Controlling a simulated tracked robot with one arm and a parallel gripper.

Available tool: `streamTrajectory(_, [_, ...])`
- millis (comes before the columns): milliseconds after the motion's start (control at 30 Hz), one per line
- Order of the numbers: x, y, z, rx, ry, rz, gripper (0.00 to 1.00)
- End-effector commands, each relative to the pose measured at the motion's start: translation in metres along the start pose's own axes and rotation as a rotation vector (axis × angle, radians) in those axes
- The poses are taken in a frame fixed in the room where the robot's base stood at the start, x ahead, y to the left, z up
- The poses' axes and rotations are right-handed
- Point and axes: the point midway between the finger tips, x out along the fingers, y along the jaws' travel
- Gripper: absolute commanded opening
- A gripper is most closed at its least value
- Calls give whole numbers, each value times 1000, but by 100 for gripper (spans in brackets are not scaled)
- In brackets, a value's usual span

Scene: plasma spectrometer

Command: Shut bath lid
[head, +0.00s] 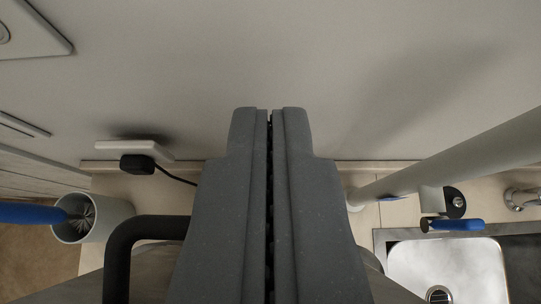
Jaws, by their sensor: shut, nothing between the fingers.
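My gripper (270,112) is in the middle of the head view, dark grey, with its two fingers pressed together and nothing between them. It points toward a plain pale wall. No bath or bath lid can be made out for certain. A dark curved handle-like bar (118,245) shows just left of my gripper, above a grey rounded surface that my gripper largely hides.
A pale cup (112,222) with a blue-handled brush stands at left. A black plug (137,164) with a cable sits in a white wall socket (130,149). At right are a slanting pale pipe (450,155), a blue-handled item (458,225) and a steel sink (450,262).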

Motion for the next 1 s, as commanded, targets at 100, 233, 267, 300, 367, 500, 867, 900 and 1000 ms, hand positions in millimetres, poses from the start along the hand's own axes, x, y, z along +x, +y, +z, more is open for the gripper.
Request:
streamTrajectory(100, [12, 0, -1, 0, 1, 0, 0])
streamTrajectory(233, [23, -1, -1, 0, 0, 0, 0])
streamTrajectory(267, [26, -1, -1, 0, 0, -1, 0])
streamTrajectory(300, [30, -1, 0, 0, -2, -1, 0])
streamTrajectory(367, [34, -1, 1, -1, -3, -1, 0])
streamTrajectory(500, [28, -1, 5, 0, -1, -1, 0])
streamTrajectory(867, [13, -2, 26, -1, -5, -2, 0])
streamTrajectory(900, [12, -2, 27, -1, -5, -2, 0])
streamTrajectory(1000, [9, -2, 29, -1, 0, -2, 0])
